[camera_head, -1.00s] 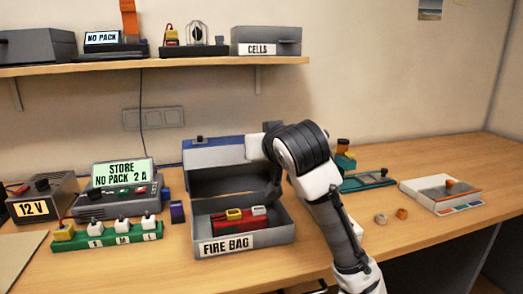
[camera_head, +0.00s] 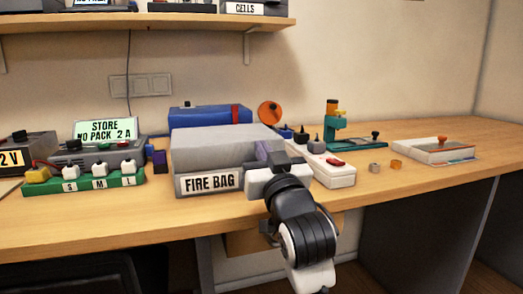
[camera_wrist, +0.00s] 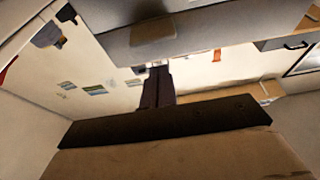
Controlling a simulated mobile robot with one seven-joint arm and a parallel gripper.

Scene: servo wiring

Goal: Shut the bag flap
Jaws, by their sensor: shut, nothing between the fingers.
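The grey fire bag (camera_head: 232,182) stands near the table's front edge in the head view, its label facing front. Its grey flap (camera_head: 215,140) lies over the top, and I see no clear gap at the front. The red pack inside is hidden. My gripper (camera_head: 272,151) is at the bag's right front corner, beside or against the flap; I cannot tell if it touches. Its dark fingers (camera_wrist: 157,86) are together and hold nothing in the wrist view.
A green strip with several plugs (camera_head: 92,182) stands left of the bag. A blue case (camera_head: 208,115) is behind it. A white power strip (camera_head: 330,171) and a teal stand (camera_head: 336,125) are to the right. The table front right is mostly clear.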

